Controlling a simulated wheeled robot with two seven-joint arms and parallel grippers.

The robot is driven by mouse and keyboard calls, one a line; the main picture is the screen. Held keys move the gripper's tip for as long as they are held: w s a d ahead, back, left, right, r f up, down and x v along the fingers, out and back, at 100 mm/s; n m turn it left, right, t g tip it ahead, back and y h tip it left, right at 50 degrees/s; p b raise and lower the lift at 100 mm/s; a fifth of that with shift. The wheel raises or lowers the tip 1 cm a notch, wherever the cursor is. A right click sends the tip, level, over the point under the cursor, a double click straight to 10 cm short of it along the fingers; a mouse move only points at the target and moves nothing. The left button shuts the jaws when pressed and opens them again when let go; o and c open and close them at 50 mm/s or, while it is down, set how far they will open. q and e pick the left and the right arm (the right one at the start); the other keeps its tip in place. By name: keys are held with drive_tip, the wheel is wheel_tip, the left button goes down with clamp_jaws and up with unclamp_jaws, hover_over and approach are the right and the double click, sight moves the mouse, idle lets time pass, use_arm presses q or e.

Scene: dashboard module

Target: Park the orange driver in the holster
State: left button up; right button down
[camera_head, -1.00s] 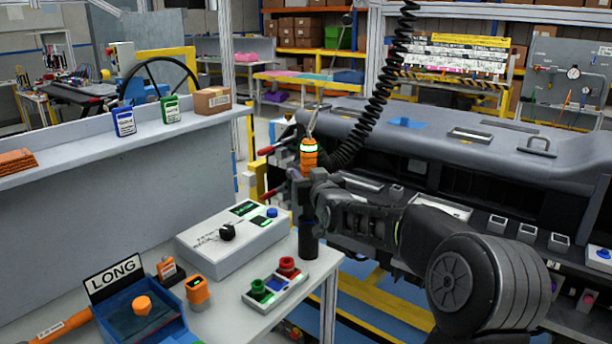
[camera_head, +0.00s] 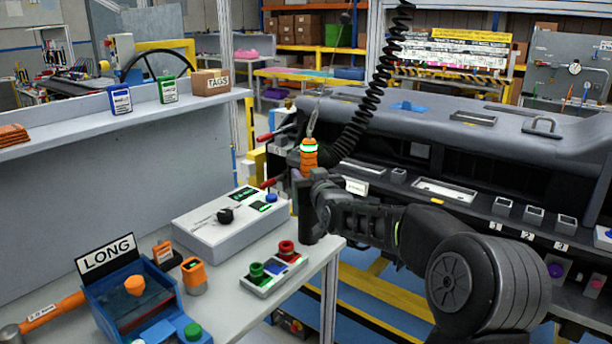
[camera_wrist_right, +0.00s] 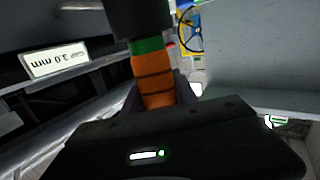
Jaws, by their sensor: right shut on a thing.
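The orange driver (camera_head: 309,157) has a pale green-white ring near its top and stands about upright. It hangs on a black coiled cord (camera_head: 385,75). My right gripper (camera_head: 309,188) is shut on it. A black cylinder (camera_head: 312,228) stands directly below, at the bench's far right corner; it looks like the holster. I cannot tell how far the driver is inside it, since the fingers hide the join. In the right wrist view the orange handle (camera_wrist_right: 153,80) sits between the fingers, with a green band and a black cylindrical part (camera_wrist_right: 140,18) beyond. My left gripper is not in view.
A grey control box (camera_head: 230,220) stands left of the cylinder. A button box (camera_head: 273,273) and a blue LONG box (camera_head: 130,305) are nearer on the bench. The dark dashboard module (camera_head: 450,150) lies behind and right of my arm.

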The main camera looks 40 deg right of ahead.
drive_tip(key=shift+b, duration=0.3)
idle(0.6)
drive_tip(key=shift+f, duration=0.15)
idle(0.5)
drive_tip(key=c, duration=0.9)
unclamp_jaws()
drive_tip(key=shift+f, duration=0.1)
drive_tip(key=b+v, duration=0.1)
drive_tip(key=v, duration=0.6)
drive_tip(key=shift+s+a, duration=0.25)
drive_tip(key=shift+s, duration=0.15)
